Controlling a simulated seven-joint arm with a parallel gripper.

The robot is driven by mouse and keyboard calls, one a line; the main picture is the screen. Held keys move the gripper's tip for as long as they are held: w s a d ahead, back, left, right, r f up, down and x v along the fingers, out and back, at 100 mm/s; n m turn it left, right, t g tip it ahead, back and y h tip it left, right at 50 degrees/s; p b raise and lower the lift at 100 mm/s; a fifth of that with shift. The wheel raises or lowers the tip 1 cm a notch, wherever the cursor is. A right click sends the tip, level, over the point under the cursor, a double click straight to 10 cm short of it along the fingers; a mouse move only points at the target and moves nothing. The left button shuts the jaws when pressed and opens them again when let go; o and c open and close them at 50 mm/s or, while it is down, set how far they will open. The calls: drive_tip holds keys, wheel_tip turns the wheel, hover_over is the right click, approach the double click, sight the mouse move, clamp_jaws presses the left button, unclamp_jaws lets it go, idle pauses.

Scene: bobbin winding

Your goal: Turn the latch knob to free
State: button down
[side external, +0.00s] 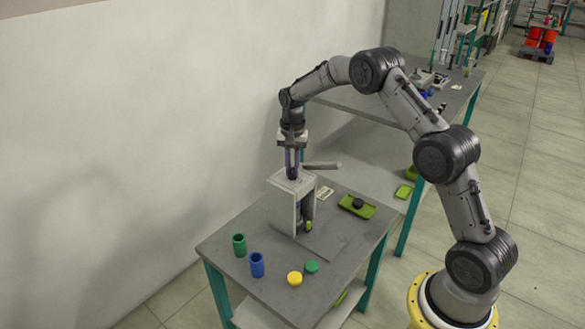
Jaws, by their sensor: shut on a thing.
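A light grey winding housing (281,208) stands upright on the small grey table. My gripper (292,174) points straight down over the top of the housing and is shut on a small dark part there, which I take to be the latch knob. The fingers hide most of the knob, so I cannot tell which way it is turned. A grey bar (322,165) sticks out to the right beside the fingers. A blue and yellow-green part (308,222) shows in the open right side of the housing.
On the small table (272,306) stand a green cup (239,245) and a blue cup (257,265). A yellow disc (295,278) and a green disc (312,266) lie nearby. A green tray (368,210) with a black piece (358,203) lies at the right. A wall rises behind.

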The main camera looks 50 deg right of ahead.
sight(292, 170)
drive_tip(key=shift+r, duration=0.1)
drive_tip(key=c, duration=0.9)
unclamp_jaws()
wheel_tip(292, 170, up, 14)
drive_tip(key=shift+f, duration=0.15)
drive_tip(key=shift+a, duration=0.1)
